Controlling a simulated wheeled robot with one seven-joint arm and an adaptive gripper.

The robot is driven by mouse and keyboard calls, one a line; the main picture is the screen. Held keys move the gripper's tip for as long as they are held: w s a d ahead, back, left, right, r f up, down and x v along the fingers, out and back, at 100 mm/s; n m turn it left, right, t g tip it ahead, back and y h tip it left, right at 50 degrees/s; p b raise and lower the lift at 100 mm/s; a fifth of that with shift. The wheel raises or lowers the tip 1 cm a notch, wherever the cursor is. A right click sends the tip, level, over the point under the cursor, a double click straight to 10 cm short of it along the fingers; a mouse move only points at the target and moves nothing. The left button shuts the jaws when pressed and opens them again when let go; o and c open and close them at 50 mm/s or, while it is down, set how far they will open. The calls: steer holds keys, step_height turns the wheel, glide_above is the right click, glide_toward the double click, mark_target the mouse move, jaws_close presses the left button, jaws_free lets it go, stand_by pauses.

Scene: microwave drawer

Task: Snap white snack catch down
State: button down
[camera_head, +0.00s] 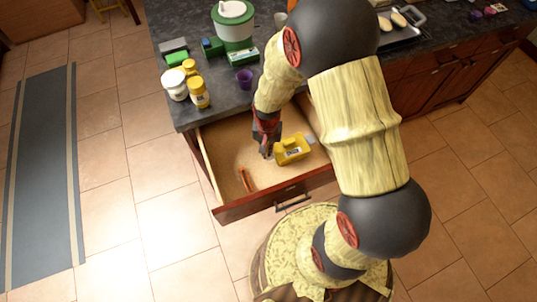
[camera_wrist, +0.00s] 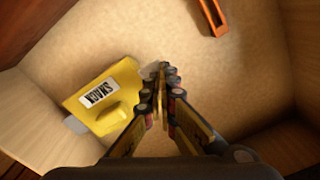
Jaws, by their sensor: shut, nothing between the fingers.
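A yellow box with a printed SNACK label (camera_wrist: 99,94) lies in the open drawer. It also shows in the head view (camera_head: 291,155). A pale catch (camera_wrist: 149,70) lies at its end beside my fingertips, partly hidden by them. Another pale catch (camera_wrist: 75,125) sticks out at the opposite end, and shows at the box's right in the head view (camera_head: 310,140). My gripper (camera_wrist: 161,72) is shut and empty, pointing down into the drawer, close by the near catch. I cannot tell whether it touches. In the head view, my gripper (camera_head: 265,153) is just left of the box.
The wooden drawer (camera_head: 208,170) stands open, its walls around my gripper. An orange-handled item (camera_head: 246,180) lies on its floor, clear of the box.

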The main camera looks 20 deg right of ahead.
steer(key=shift+f+b, duration=0.6)
steer(key=shift+f, duration=0.4)
steer(key=shift+r, duration=0.15)
steer(key=shift+r+p, duration=3.15)
steer(key=shift+r, duration=0.8)
steer(key=shift+s, duration=0.15)
steer(key=s+r+n+t, duration=0.2)
steer(key=s+r, duration=0.2)
steer(key=r, duration=0.7)
steer(key=s+r+n+t+b, duration=0.1)
steer(key=s+r, duration=0.4)
steer(key=r, duration=0.6)
steer(key=s+r+n+t+b, duration=0.1)
steer(key=s+r+n+t, duration=0.1)
steer(key=r, duration=0.9)
steer(key=s+n, duration=0.1)
steer(key=s, duration=0.1)
steer(key=shift+s+r+t, duration=0.3)
steer(key=shift+s, duration=0.05)
